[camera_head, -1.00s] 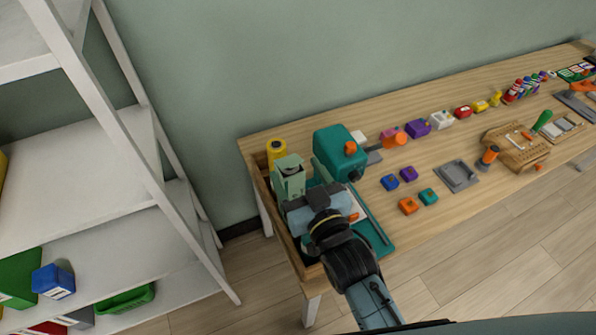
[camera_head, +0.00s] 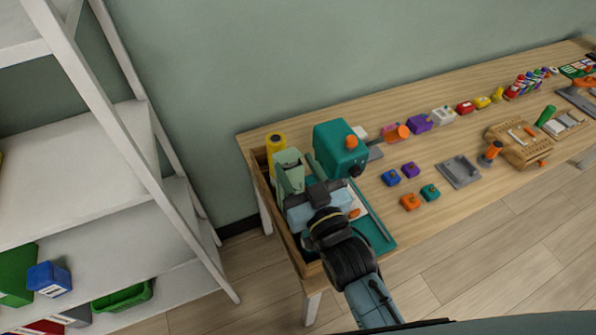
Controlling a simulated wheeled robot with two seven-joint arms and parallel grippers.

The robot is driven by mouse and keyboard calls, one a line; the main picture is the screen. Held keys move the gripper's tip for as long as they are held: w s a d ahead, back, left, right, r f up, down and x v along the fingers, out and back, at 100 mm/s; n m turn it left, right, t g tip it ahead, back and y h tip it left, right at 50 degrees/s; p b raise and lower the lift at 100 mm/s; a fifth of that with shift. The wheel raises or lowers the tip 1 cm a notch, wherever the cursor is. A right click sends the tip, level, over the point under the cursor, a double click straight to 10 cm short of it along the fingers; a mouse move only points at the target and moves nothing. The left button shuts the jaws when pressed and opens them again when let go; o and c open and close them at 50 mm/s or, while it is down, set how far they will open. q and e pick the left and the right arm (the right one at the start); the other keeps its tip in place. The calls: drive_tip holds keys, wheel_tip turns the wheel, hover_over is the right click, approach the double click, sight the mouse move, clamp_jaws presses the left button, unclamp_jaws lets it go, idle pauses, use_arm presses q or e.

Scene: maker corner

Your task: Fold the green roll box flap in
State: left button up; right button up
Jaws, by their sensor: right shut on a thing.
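The pale green roll box (camera_head: 289,178) stands in the wooden tray at the left end of the workbench. Its upper part shows as a slanted green panel beside my gripper. My right gripper (camera_head: 303,197) reaches in from below and is at the near side of the box, shut on what appears to be its flap. The gripper body hides the fingertips, the lower part of the box and the exact grip. My left gripper is out of view.
A yellow roll (camera_head: 275,146) stands behind the box. A teal machine (camera_head: 340,145) with an orange knob stands close on the right, and a teal mat (camera_head: 380,243) lies in front. Small coloured blocks lie farther right. A white shelf (camera_head: 110,200) stands left.

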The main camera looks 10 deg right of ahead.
drive_tip(key=shift+f, duration=0.2)
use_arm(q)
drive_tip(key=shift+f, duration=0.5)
use_arm(e)
drive_tip(key=shift+r, duration=0.1)
drive_tip(key=o, duration=1)
drive_tip(key=shift+s, duration=0.1)
use_arm(q)
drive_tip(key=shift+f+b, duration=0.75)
drive_tip(key=shift+b, duration=0.2)
use_arm(e)
drive_tip(key=v, duration=1.3)
drive_tip(key=shift+f, duration=0.35)
drive_tip(key=shift+s+d, duration=0.1)
